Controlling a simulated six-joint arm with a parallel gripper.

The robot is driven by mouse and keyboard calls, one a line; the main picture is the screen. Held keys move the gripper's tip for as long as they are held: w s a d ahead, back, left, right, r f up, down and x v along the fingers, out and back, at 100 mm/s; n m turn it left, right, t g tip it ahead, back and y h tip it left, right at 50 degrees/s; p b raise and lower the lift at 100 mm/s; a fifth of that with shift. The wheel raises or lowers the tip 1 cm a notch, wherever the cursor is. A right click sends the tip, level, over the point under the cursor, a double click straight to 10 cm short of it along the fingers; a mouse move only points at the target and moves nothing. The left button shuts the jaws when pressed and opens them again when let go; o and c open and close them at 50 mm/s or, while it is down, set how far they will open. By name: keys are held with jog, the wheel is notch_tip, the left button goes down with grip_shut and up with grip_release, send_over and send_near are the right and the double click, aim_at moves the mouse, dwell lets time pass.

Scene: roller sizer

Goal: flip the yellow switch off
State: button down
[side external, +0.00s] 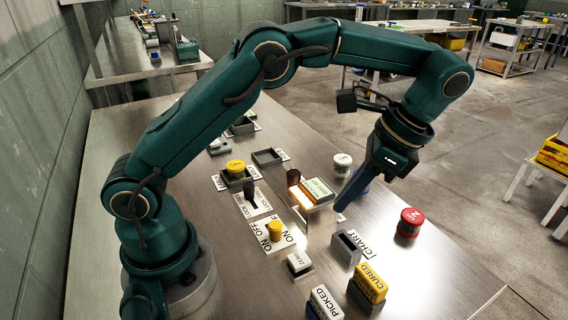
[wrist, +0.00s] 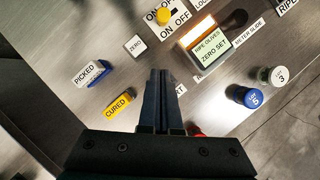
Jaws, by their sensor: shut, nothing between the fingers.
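The yellow switch (side external: 274,230) is a short yellow knob on a white plate marked ON and OFF, on the metal bench. In the wrist view the yellow switch (wrist: 163,14) shows at the top edge, partly beside the ON and OFF lettering. I cannot tell which way it is set. My gripper (side external: 341,207) is to the right of the switch in the side view, above the bench and apart from it, pointing down. In the wrist view my gripper's fingers (wrist: 161,74) are together with nothing between them.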

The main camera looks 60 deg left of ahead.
aim_at(275, 231)
jog(key=x, duration=0.9)
jog(key=shift+s+f, duration=0.1)
jog(key=shift+f, duration=0.05)
jog(key=shift+s+a+f, duration=0.25)
jog(key=shift+s+a, duration=0.3)
jog(key=shift+a, duration=0.1)
jog(key=shift+s+a+r, duration=0.1)
jog(key=shift+s+a, duration=0.8)
jog(key=shift+a, duration=1.75)
jog(key=shift+v, duration=2.6)
